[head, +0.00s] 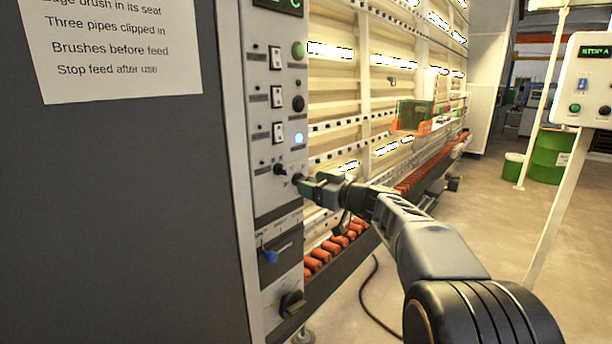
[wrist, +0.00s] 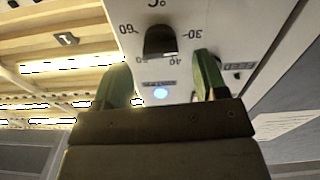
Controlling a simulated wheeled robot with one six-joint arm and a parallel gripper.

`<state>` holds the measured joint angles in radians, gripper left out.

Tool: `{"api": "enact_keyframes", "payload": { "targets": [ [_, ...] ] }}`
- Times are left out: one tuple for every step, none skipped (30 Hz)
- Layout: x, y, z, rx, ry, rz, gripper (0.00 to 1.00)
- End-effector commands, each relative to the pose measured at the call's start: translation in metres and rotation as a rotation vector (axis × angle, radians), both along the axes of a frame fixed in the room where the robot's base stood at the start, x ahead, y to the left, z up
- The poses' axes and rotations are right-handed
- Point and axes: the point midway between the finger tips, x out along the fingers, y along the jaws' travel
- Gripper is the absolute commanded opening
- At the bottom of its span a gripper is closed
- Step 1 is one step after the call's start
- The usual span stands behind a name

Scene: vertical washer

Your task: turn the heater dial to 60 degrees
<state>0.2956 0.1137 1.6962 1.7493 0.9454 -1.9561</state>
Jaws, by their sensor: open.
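The heater dial (wrist: 160,40) is a dark knob on the pale panel in the wrist view, which shows it upside down. Its scale has a °C mark, with 60 at the left and 30 at the right. Which mark it points at is not clear to me. My gripper (wrist: 163,78) is open, with one green finger on each side of the picture. The dial shows between and just beyond the fingertips, apparently not held. In the head view my gripper (head: 303,182) is close against the panel (head: 265,200) and partly hides the dial area.
A lit blue button (head: 298,138) is above the gripper, with rocker switches (head: 278,132) beside it. A blue-handled lever (head: 270,255) and a black rotary switch (head: 292,302) are lower on the panel. The washer's rollers (head: 335,246) run off to the right.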

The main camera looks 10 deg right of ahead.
Motion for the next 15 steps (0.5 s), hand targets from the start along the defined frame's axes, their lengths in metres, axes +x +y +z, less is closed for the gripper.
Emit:
{"api": "enact_keyframes", "payload": {
  "targets": [
    [0.006,0.005,0.001,0.000,0.003,0.002,0.66],
    [0.009,0.007,0.001,0.000,0.003,0.002,0.66],
    [0.012,0.010,0.002,0.001,0.002,0.003,0.66],
    [0.015,0.011,0.002,0.001,0.002,0.002,0.66],
    [0.017,0.012,0.001,0.001,0.002,0.001,0.66],
    [0.019,0.014,0.001,0.000,0.001,0.001,0.66],
    [0.021,0.015,0.001,0.000,0.001,0.001,0.66],
    [0.022,0.016,0.000,0.000,0.001,0.001,0.66],
    [0.023,0.018,0.000,-0.001,0.001,0.001,0.66],
    [0.024,0.018,0.000,-0.001,0.001,0.001,0.66],
    [0.025,0.019,0.000,-0.001,0.001,0.001,0.66],
    [0.025,0.019,0.000,0.000,0.001,0.001,0.66],
    [0.025,0.019,-0.001,-0.001,0.001,0.001,0.66],
    [0.026,0.019,-0.001,-0.001,0.001,0.001,0.66],
    [0.026,0.019,-0.001,-0.001,0.001,0.001,0.66]
  ]
}}
